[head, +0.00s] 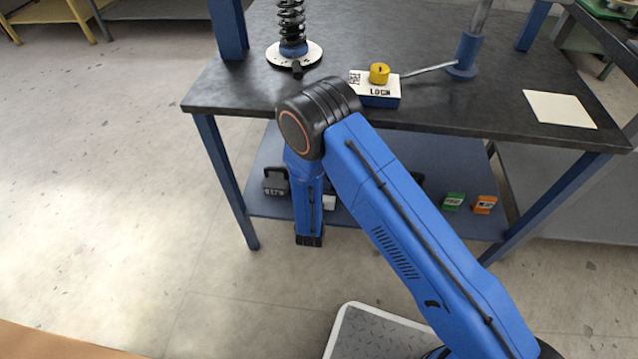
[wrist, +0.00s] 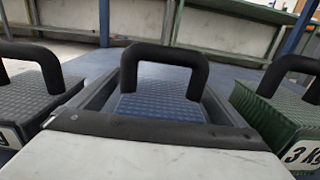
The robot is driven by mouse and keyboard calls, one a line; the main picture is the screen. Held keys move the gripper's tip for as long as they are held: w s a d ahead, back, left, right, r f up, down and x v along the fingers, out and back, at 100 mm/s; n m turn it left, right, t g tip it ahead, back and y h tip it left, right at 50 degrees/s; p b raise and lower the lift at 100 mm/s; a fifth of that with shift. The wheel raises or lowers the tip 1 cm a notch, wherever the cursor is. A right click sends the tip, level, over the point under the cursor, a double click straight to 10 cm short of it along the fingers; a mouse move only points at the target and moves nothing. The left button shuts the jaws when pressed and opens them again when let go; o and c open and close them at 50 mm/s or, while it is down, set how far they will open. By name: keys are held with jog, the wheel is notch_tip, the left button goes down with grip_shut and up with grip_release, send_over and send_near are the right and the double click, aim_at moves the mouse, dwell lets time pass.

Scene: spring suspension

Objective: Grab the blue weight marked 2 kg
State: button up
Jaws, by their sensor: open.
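The blue weight (wrist: 160,107) shows in the middle of the wrist view, with a ribbed blue-grey top and an arched black handle (wrist: 163,55). Its front face and marking are hidden behind the pale body of my gripper (wrist: 160,92). My gripper seems open, with a dark grey finger along each side of this weight. The handle stands upright beyond the gripper's body; I cannot tell whether anything touches. In the head view my arm hides this weight, and my gripper cannot be made out.
A dark grey weight (head: 275,182) is on the left. A green weight (head: 453,202), marked 3 kg in the wrist view (wrist: 285,125), and an orange weight (head: 484,205) are on the right of the blue lower shelf (head: 262,208). The dark tabletop (head: 225,95) overhangs it.

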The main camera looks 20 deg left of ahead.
jog(key=shift+c, duration=0.3)
jog(key=c, duration=2.1)
jog(key=shift+r, duration=0.1)
jog(key=shift+r, duration=0.1)
